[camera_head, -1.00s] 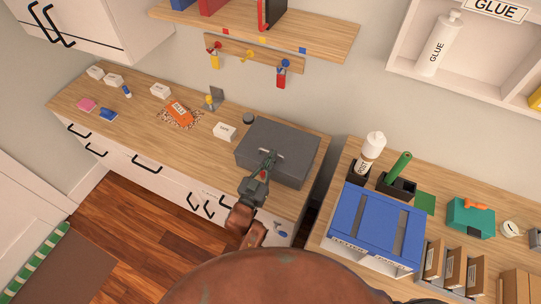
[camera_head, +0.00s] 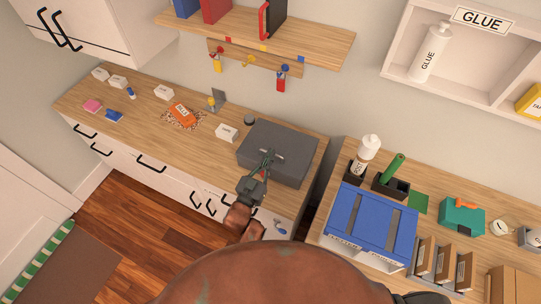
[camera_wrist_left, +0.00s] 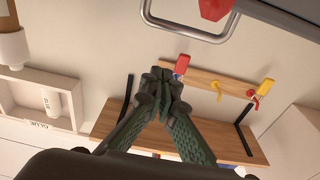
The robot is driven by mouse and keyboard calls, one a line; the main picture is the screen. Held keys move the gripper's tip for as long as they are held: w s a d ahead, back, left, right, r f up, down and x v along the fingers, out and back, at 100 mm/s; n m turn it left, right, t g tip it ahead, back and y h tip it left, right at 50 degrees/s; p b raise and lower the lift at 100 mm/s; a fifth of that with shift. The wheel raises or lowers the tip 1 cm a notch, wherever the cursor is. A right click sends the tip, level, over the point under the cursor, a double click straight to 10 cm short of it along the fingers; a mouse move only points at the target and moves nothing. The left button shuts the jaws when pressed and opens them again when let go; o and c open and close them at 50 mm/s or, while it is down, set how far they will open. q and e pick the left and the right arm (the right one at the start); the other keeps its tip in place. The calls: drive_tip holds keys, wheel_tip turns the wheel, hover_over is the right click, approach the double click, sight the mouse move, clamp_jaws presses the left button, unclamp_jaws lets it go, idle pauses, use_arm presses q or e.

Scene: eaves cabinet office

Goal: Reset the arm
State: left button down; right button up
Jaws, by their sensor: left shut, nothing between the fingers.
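My left gripper (camera_head: 267,157) is dark grey-green. In the head view it shows in front of the dark grey box (camera_head: 292,148) on the wooden counter, overlapping its left part. I cannot tell how far above the box it is. In the left wrist view the fingers (camera_wrist_left: 163,76) are together with nothing between them. They point towards the wall, where the peg rail (camera_wrist_left: 205,82) and wooden shelf appear upside down. My right gripper is not in view.
The counter (camera_head: 160,120) holds several white labelled boxes and an orange packet (camera_head: 182,114). To the right, a second counter holds a blue-topped unit (camera_head: 372,222), a white bottle (camera_head: 367,150) and a teal case (camera_head: 462,216). A wooden shelf (camera_head: 320,38) and a peg rail (camera_head: 235,58) are on the wall.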

use_arm(q)
drive_tip(key=s+a+f, duration=0.4)
drive_tip(key=s+f, duration=0.1)
drive_tip(key=s, duration=0.1)
drive_tip(key=shift+s+b, duration=0.35)
drive_tip(key=shift+b, duration=0.1)
drive_tip(key=shift+f, duration=0.1)
